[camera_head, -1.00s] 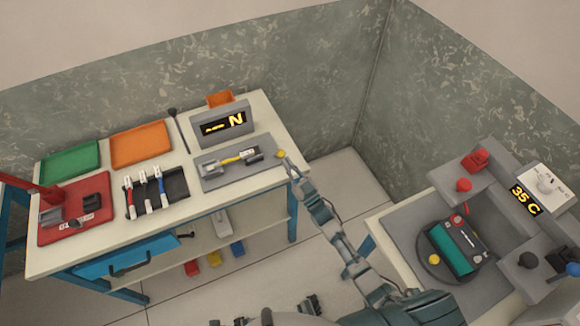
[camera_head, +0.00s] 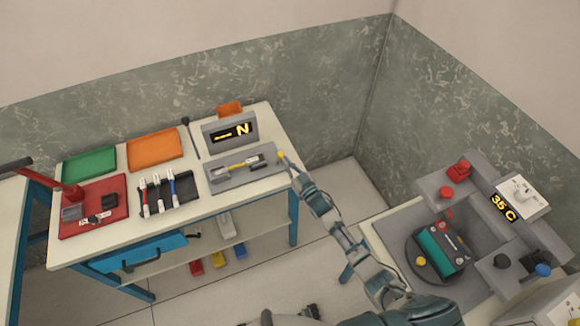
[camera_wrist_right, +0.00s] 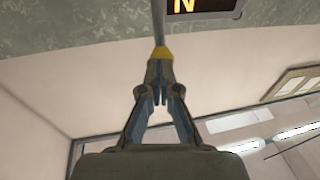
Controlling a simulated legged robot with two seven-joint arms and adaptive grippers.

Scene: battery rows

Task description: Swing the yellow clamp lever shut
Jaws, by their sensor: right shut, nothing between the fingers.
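The grey fixture (camera_head: 222,184) lies at the right of the bench top, with a yellow bar (camera_head: 243,164) across it. A small yellow knob (camera_head: 281,155) shows at the tips of my right gripper (camera_head: 287,162), just past the fixture's right end. In the right wrist view, the yellow piece (camera_wrist_right: 161,53) sits at the fingertips with a grey rod running up from it. My right gripper (camera_wrist_right: 161,88) is shut with nothing between its fingers. I cannot tell whether the tips touch the knob, or which yellow part is the lever. My left gripper is not in view.
A display with N (camera_head: 230,131) stands behind the fixture. Green (camera_head: 89,163) and orange (camera_head: 154,149) trays, a red tray (camera_head: 75,227) and several tools (camera_head: 160,192) lie to the left. A second station (camera_head: 400,222) stands at the right, with floor between.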

